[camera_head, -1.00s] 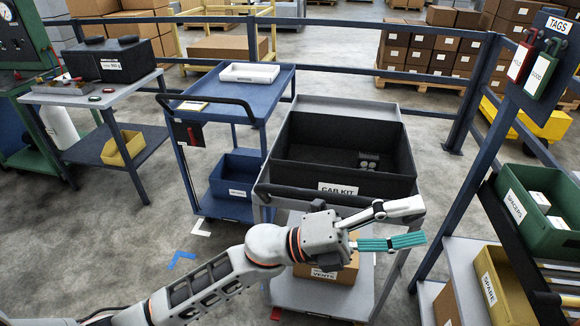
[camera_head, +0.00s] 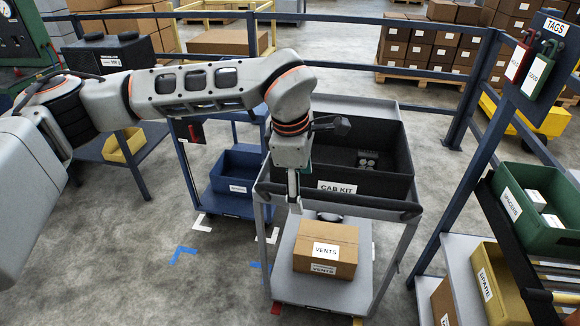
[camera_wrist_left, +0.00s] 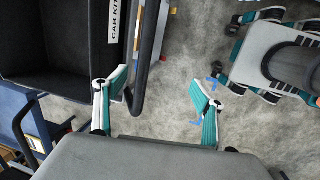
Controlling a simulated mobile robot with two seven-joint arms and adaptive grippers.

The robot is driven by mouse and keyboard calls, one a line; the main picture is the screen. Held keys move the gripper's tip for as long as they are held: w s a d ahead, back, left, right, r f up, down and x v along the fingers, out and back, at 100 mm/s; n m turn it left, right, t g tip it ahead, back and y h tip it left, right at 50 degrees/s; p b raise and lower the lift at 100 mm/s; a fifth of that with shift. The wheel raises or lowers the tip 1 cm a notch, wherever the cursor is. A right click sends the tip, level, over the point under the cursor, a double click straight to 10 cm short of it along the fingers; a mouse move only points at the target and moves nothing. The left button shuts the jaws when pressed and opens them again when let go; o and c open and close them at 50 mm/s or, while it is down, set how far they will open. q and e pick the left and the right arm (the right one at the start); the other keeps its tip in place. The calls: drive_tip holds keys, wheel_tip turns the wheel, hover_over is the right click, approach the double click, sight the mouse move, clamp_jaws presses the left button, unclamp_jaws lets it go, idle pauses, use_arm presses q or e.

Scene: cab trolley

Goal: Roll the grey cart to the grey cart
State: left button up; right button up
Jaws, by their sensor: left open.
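The grey cart (camera_head: 385,235) stands at centre right in the head view, with a black bin marked CAB KIT (camera_head: 400,150) on top and a VENTS box (camera_head: 326,248) on its lower shelf. Its black push handle (camera_head: 370,204) faces me. My left gripper (camera_head: 294,190) points down at the handle's left end and hides part of it. In the left wrist view the gripper (camera_wrist_left: 164,82) is open, and the handle (camera_wrist_left: 148,62) runs near its left finger; I cannot tell whether they touch. I see no second grey cart. My right gripper is out of view.
A blue cart (camera_head: 235,205) stands close on the left, partly behind my arm. A rack with green and yellow bins (camera_head: 505,285) stands close on the right. A blue rail (camera_head: 420,78) runs behind. Floor tape (camera_head: 184,256) marks the open floor at front left.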

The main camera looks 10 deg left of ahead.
use_arm(q)
drive_tip(key=w+a+r+y, duration=0.1)
drive_tip(key=w+a+r, duration=0.1)
drive_tip(key=a, duration=0.1)
drive_tip(key=shift+t, duration=0.4)
drive_tip(key=b+x, duration=0.5)
drive_tip(key=x, duration=0.4)
drive_tip(key=shift+w, duration=0.1)
